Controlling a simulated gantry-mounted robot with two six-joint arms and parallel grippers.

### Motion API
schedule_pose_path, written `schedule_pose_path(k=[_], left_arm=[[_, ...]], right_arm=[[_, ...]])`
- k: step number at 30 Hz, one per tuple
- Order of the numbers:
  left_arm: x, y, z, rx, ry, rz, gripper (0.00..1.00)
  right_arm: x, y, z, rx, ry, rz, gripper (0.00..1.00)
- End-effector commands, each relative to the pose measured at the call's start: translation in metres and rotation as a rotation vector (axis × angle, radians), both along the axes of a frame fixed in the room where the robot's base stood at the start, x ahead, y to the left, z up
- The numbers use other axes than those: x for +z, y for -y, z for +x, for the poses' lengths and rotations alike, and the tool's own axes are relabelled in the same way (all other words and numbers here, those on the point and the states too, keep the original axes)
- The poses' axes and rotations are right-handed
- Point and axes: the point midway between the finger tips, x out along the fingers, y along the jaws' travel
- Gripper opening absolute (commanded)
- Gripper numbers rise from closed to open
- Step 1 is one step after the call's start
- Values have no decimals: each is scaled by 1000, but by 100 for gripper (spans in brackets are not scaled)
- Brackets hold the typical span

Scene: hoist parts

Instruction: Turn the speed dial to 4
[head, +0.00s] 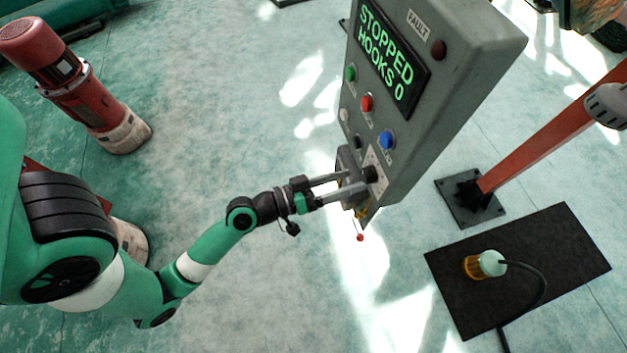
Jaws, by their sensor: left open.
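The grey control box (440,110) stands right of centre, with its display reading "STOPPED HOOKS 0". The dark speed dial (370,174) sits on a pale scale plate (379,162) low on the panel's face. My left gripper (356,182) reaches in from the left with its fingers open at the dial. The fingers partly hide the dial and its plate, and I cannot tell whether they touch it. The dial's setting and numbers are too small to read. My right gripper is not in view.
Green (350,73), red (367,103) and blue (386,140) buttons sit above the dial. A black mat (570,240) with a cabled lamp-like object (488,264) lies at lower right. A red slanted post (540,142) stands behind it. The floor left of the box is open.

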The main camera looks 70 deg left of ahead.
Motion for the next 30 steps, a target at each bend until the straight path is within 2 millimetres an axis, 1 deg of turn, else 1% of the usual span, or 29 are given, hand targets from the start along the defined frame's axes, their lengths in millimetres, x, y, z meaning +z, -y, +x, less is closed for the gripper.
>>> schedule_pose_path(k=[1, 6, 9, 12, 17, 30], left_arm=[[-5, -2, -14, 7, -3, -3, 79], [-3, -3, -57, 11, -3, -3, 79], [0, -4, -71, 10, -4, -3, 79], [2, -3, -80, 7, -3, -3, 79], [4, -2, -86, 2, 0, 0, 79], [5, -2, -86, 0, 0, -1, 79]], right_arm=[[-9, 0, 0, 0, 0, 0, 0], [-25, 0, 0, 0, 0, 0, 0], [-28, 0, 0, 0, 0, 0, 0], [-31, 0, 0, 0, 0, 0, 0], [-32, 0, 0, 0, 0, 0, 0], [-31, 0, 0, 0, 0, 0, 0]])
